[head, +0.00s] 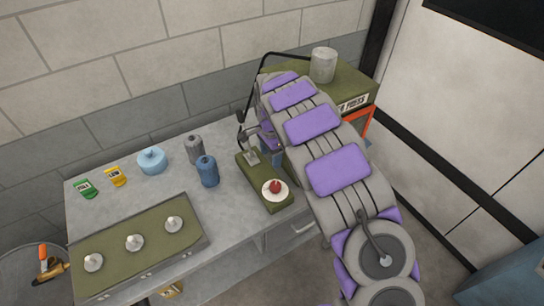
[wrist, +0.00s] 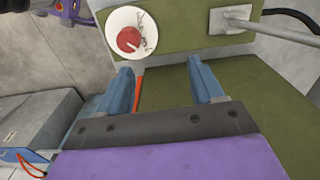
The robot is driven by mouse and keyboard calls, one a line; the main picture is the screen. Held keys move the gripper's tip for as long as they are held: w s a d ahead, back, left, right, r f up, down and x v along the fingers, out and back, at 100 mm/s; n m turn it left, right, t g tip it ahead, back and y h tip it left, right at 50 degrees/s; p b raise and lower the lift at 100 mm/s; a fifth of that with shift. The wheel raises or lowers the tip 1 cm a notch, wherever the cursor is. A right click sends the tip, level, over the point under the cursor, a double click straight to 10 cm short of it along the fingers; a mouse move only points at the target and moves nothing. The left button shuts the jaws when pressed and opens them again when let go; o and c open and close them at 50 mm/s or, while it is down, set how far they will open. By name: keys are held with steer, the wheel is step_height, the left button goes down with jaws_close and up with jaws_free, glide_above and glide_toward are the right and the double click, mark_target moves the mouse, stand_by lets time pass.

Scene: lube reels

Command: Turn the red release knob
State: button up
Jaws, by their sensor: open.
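The red knob (head: 275,186) sits on a round white dial (head: 284,198) at the near end of a narrow green box (head: 252,177) on the bench. In the wrist view the red knob (wrist: 128,39) is at the upper left, with a pointer mark on the white dial (wrist: 115,18). My gripper (wrist: 160,68) is open and empty. The knob lies beyond its fingertips, nearer the left finger, and appears apart from both. In the head view my arm hides most of the gripper, behind the green box's right side.
A metal lever on a plate (head: 252,155) stands at the box's far end, also in the wrist view (wrist: 230,18). Blue (head: 207,171) and grey (head: 194,149) bottles stand to its left. A green panel with several silver cones (head: 135,242) is at the bench front. A grey can (head: 323,65) stands behind.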

step_height(320, 180, up, 25)
steer(key=p, duration=0.3)
steer(key=shift+w+d, duration=0.15)
steer(key=shift+d, duration=0.15)
stand_by(1.6)
stand_by(0.3)
